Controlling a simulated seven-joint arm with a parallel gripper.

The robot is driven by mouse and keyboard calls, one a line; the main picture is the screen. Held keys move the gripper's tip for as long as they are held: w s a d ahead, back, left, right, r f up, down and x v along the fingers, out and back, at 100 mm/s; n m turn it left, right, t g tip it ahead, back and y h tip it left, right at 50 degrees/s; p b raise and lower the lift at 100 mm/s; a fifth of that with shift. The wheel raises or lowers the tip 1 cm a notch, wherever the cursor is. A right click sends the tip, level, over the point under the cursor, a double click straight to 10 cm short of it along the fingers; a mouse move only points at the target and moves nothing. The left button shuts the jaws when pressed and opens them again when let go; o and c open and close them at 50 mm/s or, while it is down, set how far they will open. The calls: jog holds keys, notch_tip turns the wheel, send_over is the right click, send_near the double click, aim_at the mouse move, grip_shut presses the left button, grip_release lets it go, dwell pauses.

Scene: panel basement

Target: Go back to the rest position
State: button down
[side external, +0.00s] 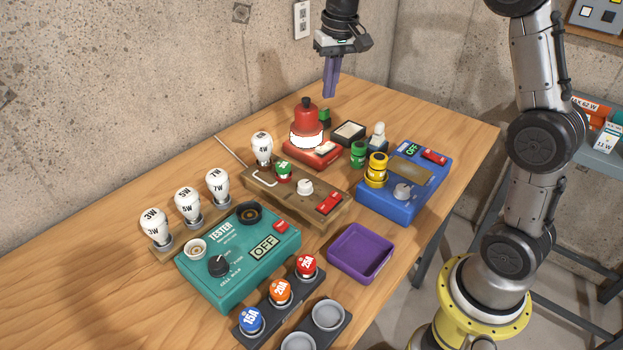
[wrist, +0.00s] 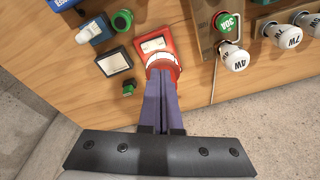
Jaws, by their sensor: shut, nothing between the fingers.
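My gripper (side external: 330,78) hangs above the back of the wooden table, fingers pointing down. Its purple fingers are together and nothing is between them. In the wrist view the gripper (wrist: 164,130) covers part of a red device with a white band. That red beacon-like device (side external: 305,118) stands on the table below and left of the fingers in the side view, apart from them.
A brown board (side external: 262,186) with a 4W bulb, teal tester (side external: 205,275), blue box (side external: 425,190) and empty purple tray (side external: 338,262) fill the table. Several bulbs (side external: 186,205) stand at left. Concrete walls (side external: 200,60) rise behind. Air around the gripper is clear.

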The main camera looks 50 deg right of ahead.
jog(key=s+a+r+n+t, duration=0.1)
jog(key=s+a+r, duration=0.25)
jog(key=s, duration=0.45)
jog(key=s+a+r+n+t, duration=0.1)
jog(key=s+a+r+t, duration=0.2)
jog(key=s, duration=0.5)
jog(key=s+a+f+n, duration=0.2)
jog(key=s+f, duration=0.6)
jog(key=s, duration=0.4)
jog(key=shift+a+f+n, duration=0.15)
jog(key=shift+a+n, duration=0.05)
jog(key=shift+n, duration=0.4)
